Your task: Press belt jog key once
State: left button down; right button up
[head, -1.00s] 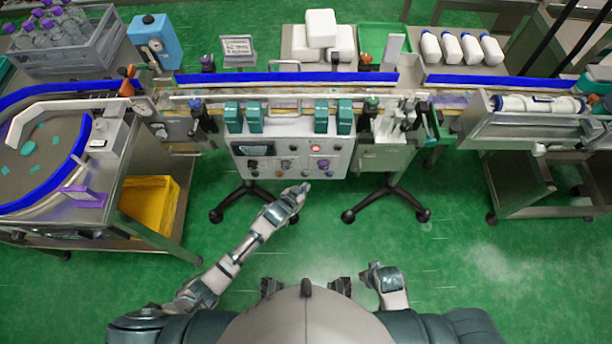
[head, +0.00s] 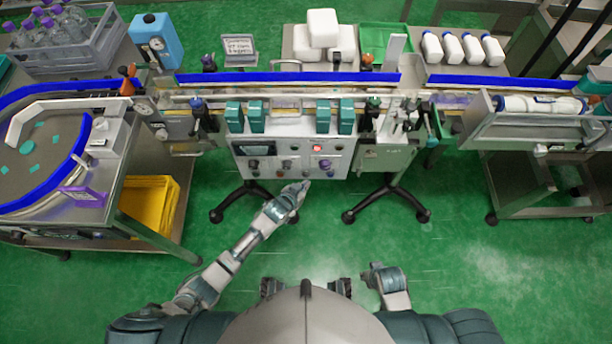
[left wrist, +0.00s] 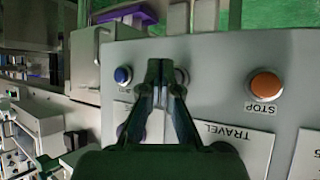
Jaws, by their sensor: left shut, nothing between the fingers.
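The control panel (head: 290,158) hangs on the front of the conveyor, with a small dark display (head: 256,150), a red lit key (head: 317,149) and several knobs. In the left wrist view the panel face (left wrist: 222,60) has a blue button (left wrist: 123,75), a grey round key (left wrist: 181,76) partly behind my fingers, and an orange button (left wrist: 266,85) marked STOP. My left gripper (head: 304,185) is shut and empty, near the panel's lower edge. Its fingertips (left wrist: 160,68) appear between the blue button and the grey key; contact cannot be told. My right gripper (head: 378,269) is low, away from the panel.
Black stand feet (head: 216,215) reach over the green floor. A yellow bin (head: 150,205) is at left.

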pick_arm(q)
jog(key=shift+w, duration=0.1)
dwell(0.6)
jog(key=shift+w+r, duration=0.1)
jog(key=shift+w, duration=0.2)
jog(key=shift+w, duration=0.4)
dwell(0.8)
jog(key=shift+s, duration=0.1)
jog(key=shift+s+p, duration=0.7)
jog(key=shift+s, duration=0.05)
